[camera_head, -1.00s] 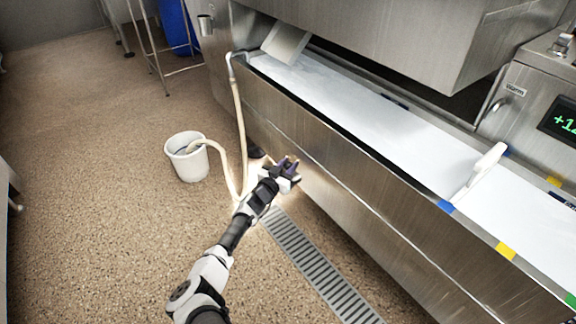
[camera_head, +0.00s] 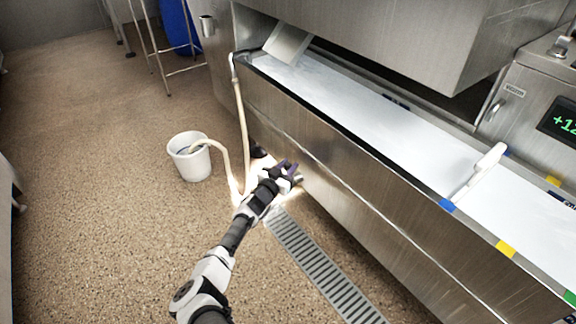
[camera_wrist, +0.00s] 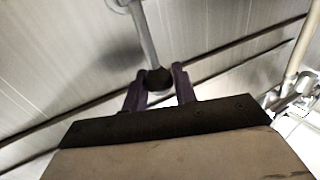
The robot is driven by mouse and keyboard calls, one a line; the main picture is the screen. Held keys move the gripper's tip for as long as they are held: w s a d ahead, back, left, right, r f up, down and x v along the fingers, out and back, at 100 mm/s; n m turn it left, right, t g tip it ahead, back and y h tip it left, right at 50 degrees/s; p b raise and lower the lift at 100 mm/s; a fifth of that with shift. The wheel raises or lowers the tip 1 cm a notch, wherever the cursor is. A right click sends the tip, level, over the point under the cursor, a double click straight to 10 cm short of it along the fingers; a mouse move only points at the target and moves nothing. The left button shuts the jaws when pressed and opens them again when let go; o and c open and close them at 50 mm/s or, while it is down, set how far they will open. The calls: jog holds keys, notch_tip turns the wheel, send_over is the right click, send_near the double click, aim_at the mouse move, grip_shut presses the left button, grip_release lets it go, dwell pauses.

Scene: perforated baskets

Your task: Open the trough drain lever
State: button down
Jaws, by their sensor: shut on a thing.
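The drain lever is a grey metal rod (camera_wrist: 149,38) with a dark round knob (camera_wrist: 158,80) at its end. In the wrist view it comes down from a fitting at the top edge, in front of the steel trough wall. My gripper (camera_wrist: 160,82) has its two purple fingers on either side of the knob and is shut on it. In the head view my gripper (camera_head: 288,168) is low beside the front of the steel trough (camera_head: 340,165). The lever cannot be made out there, with my gripper in front.
A floor drain grate (camera_head: 320,265) lies below my gripper. A white bucket (camera_head: 190,158) with a pale hose (camera_head: 241,120) stands to the left. A white-handled tool (camera_head: 480,170) lies across the trough top. The brown floor at left is mostly clear.

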jog(key=s+a+f+p, duration=0.2)
jog(key=s+a+f, duration=0.1)
jog(key=a+f, duration=0.1)
jog(key=shift+s+a+p, duration=0.25)
jog(key=shift+a+p, duration=0.1)
jog(key=shift+a, duration=0.55)
dwell(1.4)
jog(key=c, duration=1.2)
grip_release()
jog(key=shift+f, duration=0.1)
jog(key=shift+o, duration=0.3)
jog(key=shift+s+d, duration=0.1)
jog(key=shift+d, duration=0.2)
